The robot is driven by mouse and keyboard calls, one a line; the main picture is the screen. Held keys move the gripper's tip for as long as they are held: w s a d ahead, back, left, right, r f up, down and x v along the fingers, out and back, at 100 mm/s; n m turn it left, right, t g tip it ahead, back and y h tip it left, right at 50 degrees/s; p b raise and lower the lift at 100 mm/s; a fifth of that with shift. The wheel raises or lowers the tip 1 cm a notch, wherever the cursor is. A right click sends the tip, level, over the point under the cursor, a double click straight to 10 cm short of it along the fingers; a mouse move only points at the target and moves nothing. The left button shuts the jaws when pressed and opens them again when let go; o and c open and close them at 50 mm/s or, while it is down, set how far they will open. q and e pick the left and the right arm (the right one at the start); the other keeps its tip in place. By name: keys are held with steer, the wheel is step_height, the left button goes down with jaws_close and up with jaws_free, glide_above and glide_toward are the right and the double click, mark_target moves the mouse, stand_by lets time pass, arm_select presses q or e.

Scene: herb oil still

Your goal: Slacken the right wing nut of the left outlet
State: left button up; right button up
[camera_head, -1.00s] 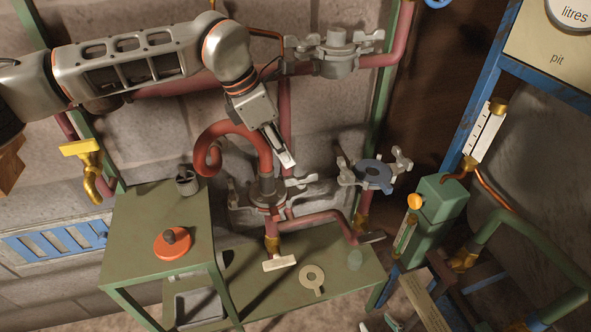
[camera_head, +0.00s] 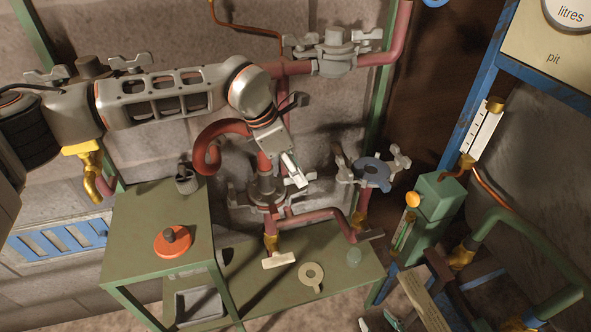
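The left outlet (camera_head: 267,190) is a grey clamped flange on a red pipe, low on the wall in the middle of the head view. Its left wing nut (camera_head: 234,196) shows. Its right wing nut is mostly hidden behind my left gripper (camera_head: 297,178). That gripper reaches down from the upper left, with its pale fingertips over the right side of the outlet. I cannot tell whether the fingers touch the nut, or whether they are open or shut. My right gripper is not in view.
Another outlet (camera_head: 371,172) with a blue disc and wing nuts stands close on the right. A green table (camera_head: 135,225) carries an orange disc (camera_head: 173,242) and a dark knurled part (camera_head: 187,180). A low green shelf (camera_head: 335,262) holds a pale ring (camera_head: 311,274).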

arm_select(q)
jaws_close()
